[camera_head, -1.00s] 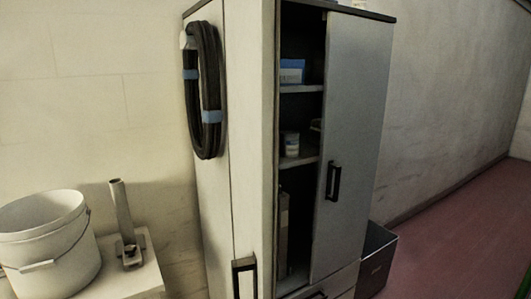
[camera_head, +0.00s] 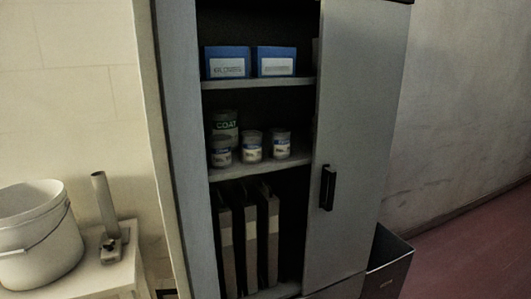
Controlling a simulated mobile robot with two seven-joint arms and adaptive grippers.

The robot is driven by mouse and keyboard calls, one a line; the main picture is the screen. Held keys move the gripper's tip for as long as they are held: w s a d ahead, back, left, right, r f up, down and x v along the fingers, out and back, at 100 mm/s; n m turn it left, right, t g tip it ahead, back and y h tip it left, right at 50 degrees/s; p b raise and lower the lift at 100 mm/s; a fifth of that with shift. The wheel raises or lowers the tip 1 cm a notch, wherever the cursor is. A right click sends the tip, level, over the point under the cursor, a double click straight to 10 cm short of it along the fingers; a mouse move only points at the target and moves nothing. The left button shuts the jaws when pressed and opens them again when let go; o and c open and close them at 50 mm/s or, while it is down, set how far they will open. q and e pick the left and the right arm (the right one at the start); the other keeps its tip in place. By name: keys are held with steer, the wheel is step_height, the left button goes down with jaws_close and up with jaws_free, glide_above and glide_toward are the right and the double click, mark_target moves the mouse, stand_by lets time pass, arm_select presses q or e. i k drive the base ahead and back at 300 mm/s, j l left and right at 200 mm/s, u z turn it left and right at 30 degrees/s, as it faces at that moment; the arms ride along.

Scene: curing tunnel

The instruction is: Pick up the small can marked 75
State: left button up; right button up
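Three small cans stand upright on the middle shelf (camera_head: 262,164) of the open cabinet: a left small can (camera_head: 220,152), a middle small can (camera_head: 252,146) and a right small can (camera_head: 281,144). Their labels are too small to read, so I cannot tell which one is marked 75. Neither of my grippers is in view.
The right cabinet door (camera_head: 358,150) with a black handle (camera_head: 327,188) covers the cabinet's right side. Two blue boxes (camera_head: 227,62) sit on the upper shelf; binders (camera_head: 250,240) stand below. A white bucket (camera_head: 35,235) is at left, a dark bin (camera_head: 388,262) at right.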

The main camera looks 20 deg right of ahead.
mark_target(251, 141)
steer(key=l, duration=1.5)
